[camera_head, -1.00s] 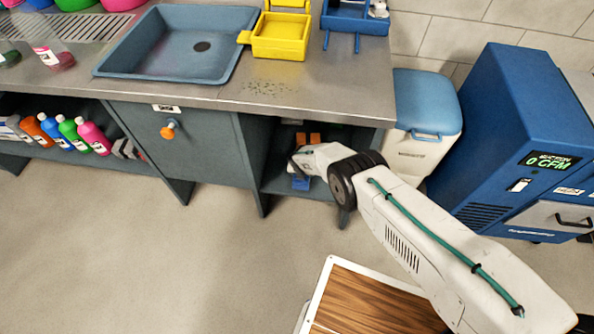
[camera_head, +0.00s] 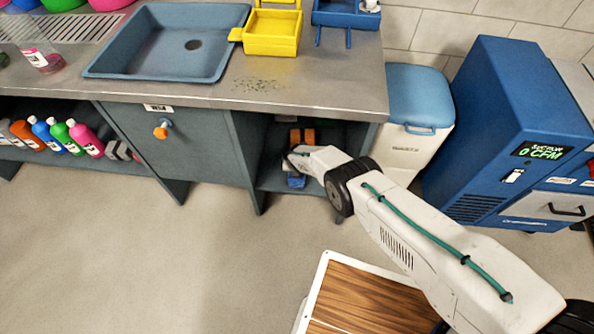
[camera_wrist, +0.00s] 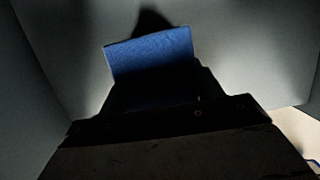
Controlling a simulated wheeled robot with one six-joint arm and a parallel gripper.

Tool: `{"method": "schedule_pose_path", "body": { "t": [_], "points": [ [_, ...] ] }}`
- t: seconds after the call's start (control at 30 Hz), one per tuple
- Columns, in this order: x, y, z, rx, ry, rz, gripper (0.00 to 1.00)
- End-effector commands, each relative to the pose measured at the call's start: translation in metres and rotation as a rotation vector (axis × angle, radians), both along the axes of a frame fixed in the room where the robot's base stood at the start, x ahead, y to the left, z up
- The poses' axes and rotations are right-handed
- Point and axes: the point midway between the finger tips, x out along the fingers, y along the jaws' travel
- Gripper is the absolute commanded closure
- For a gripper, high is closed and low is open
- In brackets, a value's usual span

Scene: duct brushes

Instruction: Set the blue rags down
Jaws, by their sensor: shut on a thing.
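The blue rags (camera_head: 296,181) show as a small blue patch below my gripper, inside the open bay under the counter. In the wrist view they are a flat blue piece (camera_wrist: 150,54) with a straight upper edge, held slightly tilted. My gripper (camera_head: 294,164) is shut on the blue rags, and in the wrist view its dark jaws (camera_wrist: 155,92) cover their lower part. I cannot tell whether the rags touch the bay's floor. The fingertips are mostly in shadow.
Orange items (camera_head: 303,136) stand at the back of the bay. The bay's grey side walls are close around my gripper. A closed cabinet door with an orange knob (camera_head: 161,131) is to the left. A white cooler with a blue lid (camera_head: 418,103) stands to the right.

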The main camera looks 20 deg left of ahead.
Motion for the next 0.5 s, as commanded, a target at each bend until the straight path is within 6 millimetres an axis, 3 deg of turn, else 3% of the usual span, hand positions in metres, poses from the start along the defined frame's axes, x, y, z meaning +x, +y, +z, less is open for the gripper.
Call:
{"method": "schedule_pose_path", "body": {
  "t": [0.07, 0.1, 0.17, 0.5],
  "points": [
    [-0.0001, 0.0, -0.0018, 0.0, 0.0, 0.0, 0.68],
    [0.0004, 0.0003, -0.0008, 0.0, -0.001, 0.0, 0.24],
    [0.0002, 0.0002, -0.0009, 0.0, 0.0, 0.0, 0.09],
    [-0.0004, -0.0003, -0.0003, -0.001, 0.001, 0.001, 0.09]
  ]
}}
